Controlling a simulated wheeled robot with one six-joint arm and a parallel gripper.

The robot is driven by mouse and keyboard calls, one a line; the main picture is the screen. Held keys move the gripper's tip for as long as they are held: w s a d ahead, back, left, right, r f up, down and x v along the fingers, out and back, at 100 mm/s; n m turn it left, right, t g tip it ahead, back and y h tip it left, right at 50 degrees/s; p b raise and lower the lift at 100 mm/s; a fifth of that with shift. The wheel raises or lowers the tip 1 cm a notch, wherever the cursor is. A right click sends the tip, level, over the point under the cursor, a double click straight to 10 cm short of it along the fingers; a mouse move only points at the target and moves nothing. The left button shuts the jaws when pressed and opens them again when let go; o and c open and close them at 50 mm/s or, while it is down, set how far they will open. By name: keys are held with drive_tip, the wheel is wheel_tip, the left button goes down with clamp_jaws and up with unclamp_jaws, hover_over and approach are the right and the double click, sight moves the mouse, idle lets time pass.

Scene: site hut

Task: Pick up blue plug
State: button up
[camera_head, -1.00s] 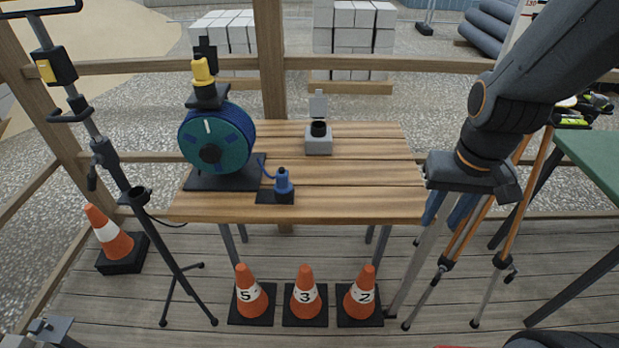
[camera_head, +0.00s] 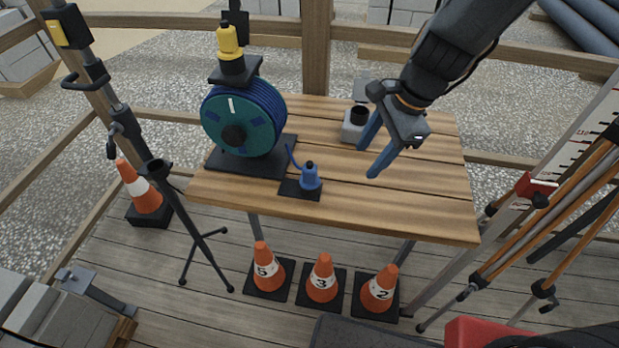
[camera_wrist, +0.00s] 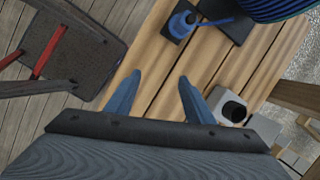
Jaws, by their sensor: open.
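The blue plug (camera_head: 310,178) stands upright on a small black base (camera_head: 290,190) near the front edge of the wooden table. It also shows in the wrist view (camera_wrist: 184,22), at the top, ahead of the fingers. A blue cable runs from it toward the teal and blue cable reel (camera_head: 243,118) on its left. My gripper (camera_head: 369,156) is open and empty above the table, to the right of the plug and apart from it. Its two blue fingers (camera_wrist: 157,92) point toward the plug's side of the table in the wrist view.
A grey socket box (camera_head: 354,128) with a raised lid stands at the table's back, just behind my gripper. A yellow connector (camera_head: 229,42) sits above the reel. Orange cones (camera_head: 323,280) stand on the floor before the table. The table's front right (camera_head: 420,205) is bare.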

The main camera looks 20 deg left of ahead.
sight(311, 167)
drive_tip(key=a+f+m, duration=0.1)
drive_tip(key=a, duration=0.2)
drive_tip(key=a+f+m+y, duration=0.1)
drive_tip(key=a+m, duration=0.1)
drive_tip(key=a, duration=0.2)
drive_tip(key=a+f+m, duration=0.1)
drive_tip(key=a, duration=0.2)
drive_tip(key=shift+s+a+m+g, duration=0.3)
drive_tip(key=shift+a+m+g, duration=0.1)
drive_tip(key=shift+p+x, duration=0.4)
drive_tip(key=shift+x, duration=2.45)
drive_tip(key=shift+s+a, duration=0.15)
clamp_jaws()
